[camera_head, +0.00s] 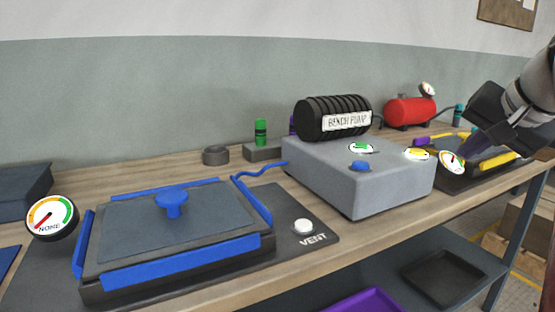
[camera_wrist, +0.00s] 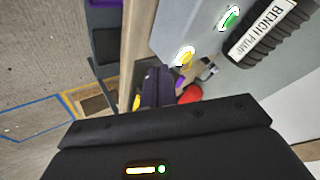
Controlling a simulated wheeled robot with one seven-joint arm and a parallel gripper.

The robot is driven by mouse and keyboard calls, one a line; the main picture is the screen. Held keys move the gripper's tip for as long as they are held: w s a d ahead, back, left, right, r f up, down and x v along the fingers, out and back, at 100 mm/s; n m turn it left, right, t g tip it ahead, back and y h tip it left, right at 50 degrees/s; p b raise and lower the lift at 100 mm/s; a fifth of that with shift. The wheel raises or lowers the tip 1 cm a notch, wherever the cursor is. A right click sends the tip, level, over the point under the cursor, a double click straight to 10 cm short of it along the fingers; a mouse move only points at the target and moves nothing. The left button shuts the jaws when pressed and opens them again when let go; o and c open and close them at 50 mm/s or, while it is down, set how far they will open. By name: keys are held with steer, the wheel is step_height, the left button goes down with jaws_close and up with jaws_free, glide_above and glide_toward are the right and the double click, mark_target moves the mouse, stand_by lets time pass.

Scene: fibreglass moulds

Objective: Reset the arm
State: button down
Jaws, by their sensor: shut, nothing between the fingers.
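My arm comes in from the right edge of the head view, angled down and to the left. My gripper (camera_head: 472,150) is shut and empty, with its dark purple fingers in front of the far mould with yellow edges (camera_head: 493,160). The fingertips overlap the view near a round dial gauge (camera_head: 452,162); I cannot tell whether they touch anything. In the wrist view, the closed fingers (camera_wrist: 157,78) point away from the black gripper body, with the bench edge behind them.
A grey pump box (camera_head: 350,175) carries a black bench pump (camera_head: 333,118) left of my gripper. A blue-edged mould (camera_head: 180,235) and gauge (camera_head: 51,217) stand at the left. A red tank (camera_head: 410,112) is behind. A lower shelf (camera_head: 400,280) holds trays.

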steer(key=s+a+f+n+g, duration=0.2)
steer(key=s+a+f+n, duration=0.15)
steer(key=a+f, duration=0.9)
steer(key=s+a+f+n, duration=0.1)
steer(key=s+a+f, duration=0.1)
steer(key=f, duration=0.3)
steer(key=s+a+f+n, duration=0.2)
steer(key=s+a+f, duration=0.1)
steer(key=s+f, duration=0.2)
steer(key=s+a+f+n+g, duration=0.1)
steer(key=s+a+f+n, duration=0.1)
steer(key=f, duration=0.4)
steer(key=shift+s+a+f, duration=0.25)
steer(key=shift+s+a, duration=0.45)
steer(key=shift+s, duration=0.05)
